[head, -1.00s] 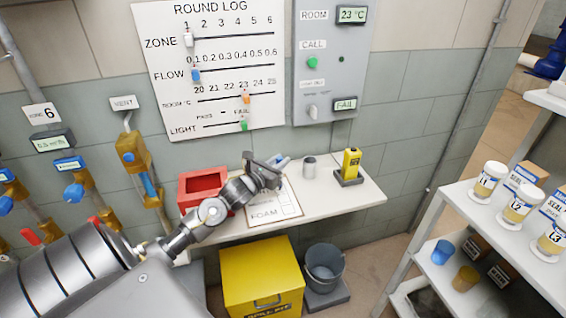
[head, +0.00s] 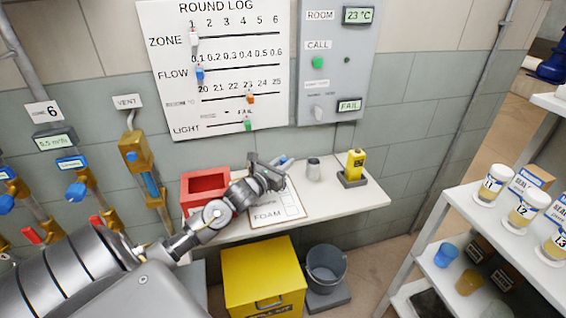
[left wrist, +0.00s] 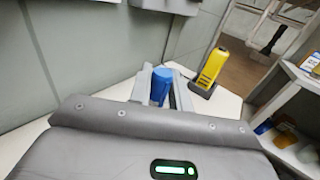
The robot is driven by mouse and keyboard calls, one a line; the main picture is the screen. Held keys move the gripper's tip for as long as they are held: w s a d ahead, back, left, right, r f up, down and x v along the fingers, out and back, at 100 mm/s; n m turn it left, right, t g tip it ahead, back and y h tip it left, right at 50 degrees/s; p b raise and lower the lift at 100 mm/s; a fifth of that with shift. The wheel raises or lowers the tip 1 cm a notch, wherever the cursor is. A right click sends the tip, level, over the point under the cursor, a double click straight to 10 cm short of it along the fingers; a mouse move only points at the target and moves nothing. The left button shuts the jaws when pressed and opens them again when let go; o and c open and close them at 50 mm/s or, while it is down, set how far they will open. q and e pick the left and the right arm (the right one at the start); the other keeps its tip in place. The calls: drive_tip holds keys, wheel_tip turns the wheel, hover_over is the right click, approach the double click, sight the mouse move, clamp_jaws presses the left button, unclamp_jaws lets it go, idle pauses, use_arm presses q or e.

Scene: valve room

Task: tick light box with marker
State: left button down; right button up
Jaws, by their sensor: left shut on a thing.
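My left gripper (head: 275,168) is above the white shelf, over the upper part of a white sheet on a brown board (head: 290,208) marked FOAM. It is shut on a blue marker (head: 287,162), which also shows between the fingers in the left wrist view (left wrist: 161,85). The arm and gripper cover part of the sheet, so its boxes cannot be made out. Whether the marker's tip touches the sheet is hidden. My right gripper is in neither view.
A red open bin (head: 206,185) stands left on the shelf (head: 345,200). A grey cup (head: 313,169) and a yellow device in a dock (head: 354,166) stand right of the gripper. A yellow box (head: 262,270) and a bucket (head: 325,266) are below.

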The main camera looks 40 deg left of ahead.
use_arm(q)
drive_tip(key=shift+s+a+f, duration=0.1)
drive_tip(key=shift+s, duration=0.35)
drive_tip(key=shift+r+p, duration=3.05)
drive_tip(key=shift+r, duration=1.1)
drive_tip(key=shift+f, duration=0.1)
drive_tip(key=shift+d, duration=0.3)
drive_tip(key=s+d+m+h, duration=0.2)
drive_tip(key=s+d+h, duration=0.1)
drive_tip(key=d, duration=0.4)
drive_tip(key=s+d+m+g+h, duration=0.1)
drive_tip(key=s+d+m+h, duration=0.1)
drive_tip(key=s+d, duration=0.4)
drive_tip(key=s+d+m+g+h, duration=0.1)
drive_tip(key=s+d+h, duration=0.3)
drive_tip(key=d, duration=0.6)
drive_tip(key=shift+s+m, duration=0.6)
